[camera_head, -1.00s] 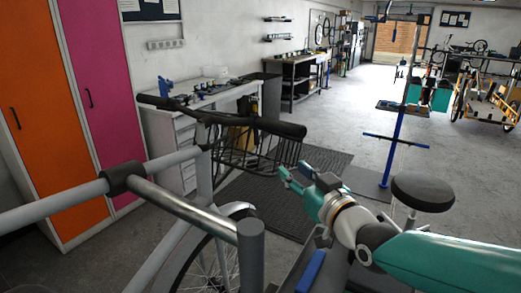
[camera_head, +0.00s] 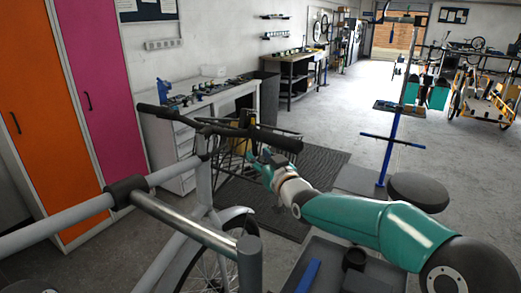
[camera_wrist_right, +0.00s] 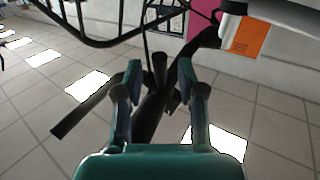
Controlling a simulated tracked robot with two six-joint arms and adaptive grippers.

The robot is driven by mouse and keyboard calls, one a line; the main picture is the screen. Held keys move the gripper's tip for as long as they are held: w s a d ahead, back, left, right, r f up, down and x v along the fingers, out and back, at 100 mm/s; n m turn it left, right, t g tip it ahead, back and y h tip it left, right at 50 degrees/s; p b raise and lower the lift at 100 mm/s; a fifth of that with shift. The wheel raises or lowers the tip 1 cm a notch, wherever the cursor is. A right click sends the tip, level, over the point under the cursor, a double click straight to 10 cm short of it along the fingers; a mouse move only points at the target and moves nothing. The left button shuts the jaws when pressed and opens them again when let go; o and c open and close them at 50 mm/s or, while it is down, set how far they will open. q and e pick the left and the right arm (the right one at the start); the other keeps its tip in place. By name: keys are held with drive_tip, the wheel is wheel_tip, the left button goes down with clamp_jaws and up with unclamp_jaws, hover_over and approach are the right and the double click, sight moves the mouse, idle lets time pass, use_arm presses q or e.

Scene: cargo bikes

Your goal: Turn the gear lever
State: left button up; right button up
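The grey bicycle's dark handlebar (camera_head: 225,131) runs across the middle of the head view, and its right-hand grip ends near my right arm. My teal right gripper (camera_head: 262,159) is just below and behind that grip. In the right wrist view my right gripper (camera_wrist_right: 159,72) is open, one finger on each side of a dark stubby part (camera_wrist_right: 160,68), perhaps the gear lever. I cannot tell whether the fingers touch it. A long dark grip (camera_wrist_right: 85,113) slants down to the left there. My left gripper is not in view.
A wire front basket (camera_head: 232,162) hangs below the handlebar, close to my right gripper. The bike's grey frame tube (camera_head: 180,215) crosses the lower left. A blue-posted repair stand (camera_head: 390,150) stands to the right. The floor beyond is mostly clear.

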drive_tip(key=shift+w+a, duration=0.2)
drive_tip(key=shift+w, duration=0.45)
clamp_jaws()
